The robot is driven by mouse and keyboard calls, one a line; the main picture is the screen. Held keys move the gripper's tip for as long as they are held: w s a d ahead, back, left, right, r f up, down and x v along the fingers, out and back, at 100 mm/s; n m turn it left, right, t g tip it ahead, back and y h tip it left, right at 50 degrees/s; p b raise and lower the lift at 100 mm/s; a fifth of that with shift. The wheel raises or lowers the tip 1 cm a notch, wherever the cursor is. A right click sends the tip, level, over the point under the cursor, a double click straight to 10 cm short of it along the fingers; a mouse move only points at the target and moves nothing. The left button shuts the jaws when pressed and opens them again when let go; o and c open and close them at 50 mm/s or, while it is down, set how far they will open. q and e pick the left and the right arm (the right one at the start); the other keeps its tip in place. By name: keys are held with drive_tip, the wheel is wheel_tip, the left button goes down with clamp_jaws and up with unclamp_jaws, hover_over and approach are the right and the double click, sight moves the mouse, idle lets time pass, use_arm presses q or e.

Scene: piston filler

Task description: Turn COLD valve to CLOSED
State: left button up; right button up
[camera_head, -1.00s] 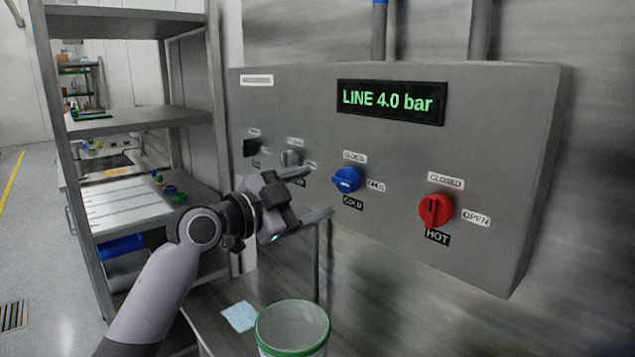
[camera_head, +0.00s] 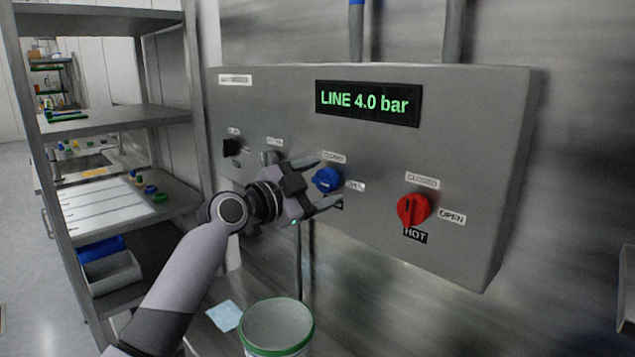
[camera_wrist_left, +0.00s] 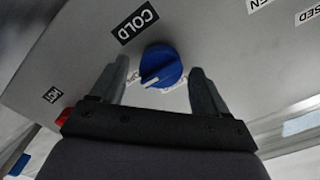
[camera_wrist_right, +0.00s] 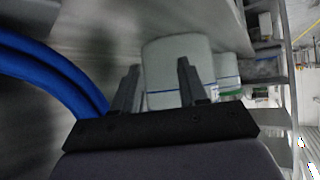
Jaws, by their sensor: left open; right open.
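The blue COLD knob (camera_head: 327,180) is on the front of the grey panel (camera_head: 270,110). In the left wrist view, the knob (camera_wrist_left: 160,65) has a white mark at its lower-left edge, near two partly hidden small labels; I cannot tell exactly which one it points to. The black COLD label (camera_wrist_left: 135,22) is clear there. My left gripper (camera_head: 330,181) is open, one finger on each side of the knob in both views, with gaps showing in the wrist view. Contact is not visible. My right gripper (camera_wrist_right: 159,66) is open and empty, seen only in its wrist view.
The red HOT knob (camera_head: 413,210) is to the right. A green-rimmed bucket (camera_head: 277,325) stands below. The right wrist view shows a blue hose (camera_wrist_right: 50,70) and a white container (camera_wrist_right: 175,60).

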use_arm(q)
drive_tip(key=c, duration=1.1)
drive_tip(key=shift+o, duration=0.3)
drive_tip(key=shift+n, duration=0.3)
drive_tip(key=n, duration=0.7)
drive_tip(key=shift+w+r+p, duration=0.1)
drive_tip(key=shift+p, duration=0.3)
use_arm(e)
drive_tip(key=shift+r, duration=0.45)
use_arm(q)
drive_tip(key=n+p, duration=0.2)
drive_tip(key=n, duration=0.3)
drive_tip(key=shift+a+n, duration=0.1)
drive_tip(key=shift+n, duration=0.2)
drive_tip(key=shift+w+n+p, duration=0.1)
drive_tip(key=shift+n+p, duration=0.85)
drive_tip(key=shift+n, duration=1.35)
use_arm(e)
drive_tip(key=shift+r, duration=1.95)
